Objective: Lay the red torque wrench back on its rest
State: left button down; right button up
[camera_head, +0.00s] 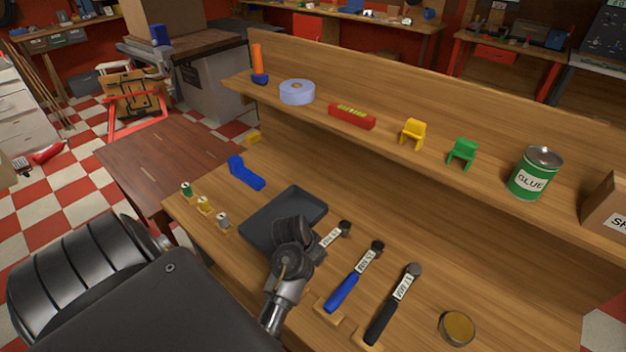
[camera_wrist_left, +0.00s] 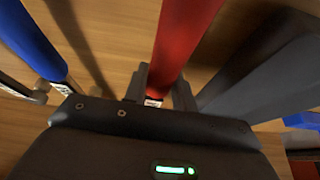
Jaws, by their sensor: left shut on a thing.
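The red torque wrench shows its red handle (camera_wrist_left: 180,40) in the left wrist view, between the fingers of my left gripper (camera_wrist_left: 162,90), which is shut on it. In the head view my left gripper (camera_head: 293,243) covers the handle; only the wrench's white label and dark head (camera_head: 345,228) stick out to the right. The rest for this wrench is hidden behind my arm. The blue wrench (camera_head: 357,277) and the black wrench (camera_head: 393,303) lie to the right, with wooden rests at their handle ends. I cannot tell how high the red wrench is above the bench. My right gripper is not in view.
A dark tray (camera_head: 262,212) lies beside my left gripper. A blue bracket (camera_head: 245,172) and small spools (camera_head: 204,204) are further left. A round tin (camera_head: 457,327) is at the right. The raised shelf (camera_head: 385,137) behind holds a green glue can (camera_head: 535,174) and other items.

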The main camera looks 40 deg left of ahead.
pick_arm(q)
jog(key=c, duration=1.1)
grip_release()
jog(key=shift+o, duration=0.2)
jog(key=p+v, duration=0.5)
jog(key=shift+w+r, duration=0.1)
jog(key=shift+r, duration=0.25)
jog(key=v, duration=0.4)
jog(key=shift+s+r+p, duration=0.1)
jog(key=shift+s+p, duration=0.15)
jog(key=shift+p, duration=0.05)
jog(key=shift+s+r, duration=0.15)
jog(key=shift+r, duration=0.2)
jog(key=shift+s, duration=0.1)
